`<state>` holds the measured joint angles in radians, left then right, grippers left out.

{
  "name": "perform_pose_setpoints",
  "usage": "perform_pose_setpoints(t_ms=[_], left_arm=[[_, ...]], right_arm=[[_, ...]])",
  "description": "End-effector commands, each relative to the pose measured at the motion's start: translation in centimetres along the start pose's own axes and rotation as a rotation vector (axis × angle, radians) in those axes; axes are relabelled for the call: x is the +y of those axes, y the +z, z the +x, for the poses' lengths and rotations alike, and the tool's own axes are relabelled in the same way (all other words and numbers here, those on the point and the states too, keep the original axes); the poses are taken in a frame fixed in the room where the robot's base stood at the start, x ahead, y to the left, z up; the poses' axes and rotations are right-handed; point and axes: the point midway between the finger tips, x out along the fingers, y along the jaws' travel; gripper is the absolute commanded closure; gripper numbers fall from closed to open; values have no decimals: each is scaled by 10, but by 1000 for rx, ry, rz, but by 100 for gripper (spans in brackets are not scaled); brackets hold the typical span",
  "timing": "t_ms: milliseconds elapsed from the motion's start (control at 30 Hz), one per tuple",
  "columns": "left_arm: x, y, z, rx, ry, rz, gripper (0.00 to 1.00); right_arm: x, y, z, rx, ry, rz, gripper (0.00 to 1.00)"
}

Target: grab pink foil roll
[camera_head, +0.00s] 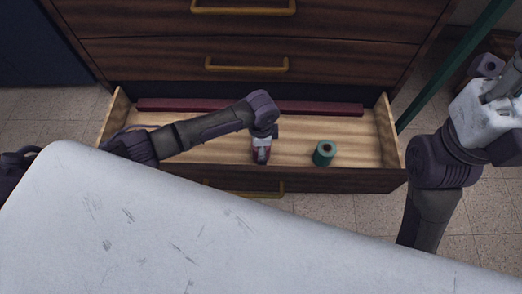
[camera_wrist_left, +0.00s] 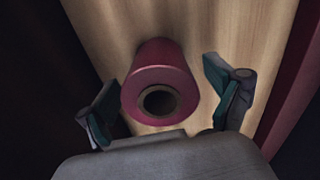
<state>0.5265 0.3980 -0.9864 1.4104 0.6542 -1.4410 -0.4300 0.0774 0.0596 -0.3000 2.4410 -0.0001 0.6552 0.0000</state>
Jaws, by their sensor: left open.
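The pink foil roll (camera_wrist_left: 160,62) stands on end in the left wrist view, its dark hollow core facing the camera. My left gripper (camera_head: 263,139) reaches down into the open drawer (camera_head: 205,153). Its fingers are spread, one on each side of the roll, with a visible gap on both sides. In the head view a small reddish patch of the roll (camera_head: 262,158) shows at the gripper; the rest is hidden. My right arm is raised at the right edge of the head view, and its finger state is unclear.
A long dark red bar (camera_head: 320,108) lies along the drawer's back. Closed drawers with brass handles (camera_head: 247,65) rise above. A green pole (camera_head: 455,65) stands at the right.

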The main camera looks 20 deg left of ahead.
Motion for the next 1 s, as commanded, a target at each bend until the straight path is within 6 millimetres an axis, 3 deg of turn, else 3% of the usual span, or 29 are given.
perform_pose_setpoints(t_ms=[133,533,833,1000], left_arm=[[0,0,-1,0,0,0,10],[0,0,-1,0,0,0,77],[0,0,-3,0,0,0,79],[0,0,-16,1,0,-1,79]], right_arm=[[0,0,1,-1,0,0,60],[0,0,1,-1,0,0,60],[0,0,2,1,0,1,60],[1,0,3,-14,9,3,60]])
